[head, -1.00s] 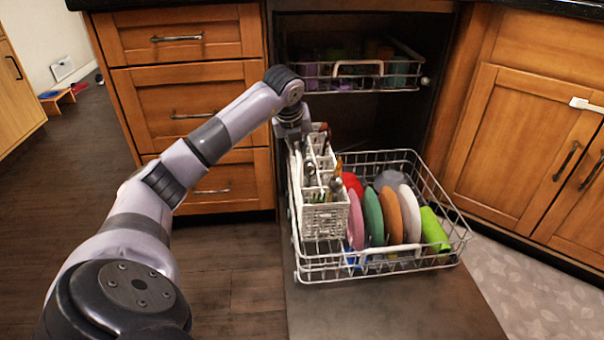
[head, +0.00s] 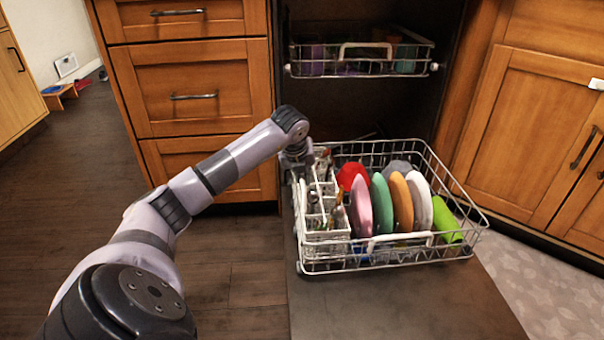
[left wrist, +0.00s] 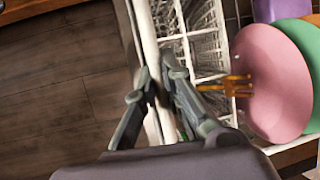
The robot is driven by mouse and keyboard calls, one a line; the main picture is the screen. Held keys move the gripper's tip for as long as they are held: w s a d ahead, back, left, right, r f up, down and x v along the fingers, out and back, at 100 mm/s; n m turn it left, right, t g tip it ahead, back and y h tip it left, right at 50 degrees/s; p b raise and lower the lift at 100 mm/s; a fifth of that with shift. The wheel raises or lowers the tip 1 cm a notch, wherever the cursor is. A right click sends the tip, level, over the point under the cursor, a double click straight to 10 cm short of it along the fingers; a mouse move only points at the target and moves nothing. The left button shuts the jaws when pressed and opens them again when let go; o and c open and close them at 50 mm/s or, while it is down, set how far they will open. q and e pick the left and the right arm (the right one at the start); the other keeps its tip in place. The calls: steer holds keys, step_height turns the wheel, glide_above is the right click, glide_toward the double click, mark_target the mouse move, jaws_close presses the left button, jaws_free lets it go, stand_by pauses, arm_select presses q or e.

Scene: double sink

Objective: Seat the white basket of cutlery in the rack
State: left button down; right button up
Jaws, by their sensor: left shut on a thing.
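The white cutlery basket (head: 328,236) is at the left side of the lower rack (head: 447,192), low between the rack's walls and left of the plates. Forks and other cutlery stand in it. Its underside is hidden, so I cannot tell whether it rests on the rack floor. My left gripper (head: 300,172) is at the basket's far left edge. In the left wrist view the left gripper (left wrist: 158,72) is shut on the basket's white edge, with the open basket compartments (left wrist: 205,50) to the right. My right gripper is not in view.
Several plates, including a pink plate (head: 361,207) and a white plate (head: 420,201), stand right of the basket. A green item (head: 446,224) lies at the right. The upper rack (head: 415,62) is above and behind. Wooden drawers (head: 193,95) stand left.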

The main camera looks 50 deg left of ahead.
arm_select(q)
steer(key=c, duration=1.7)
jaws_free()
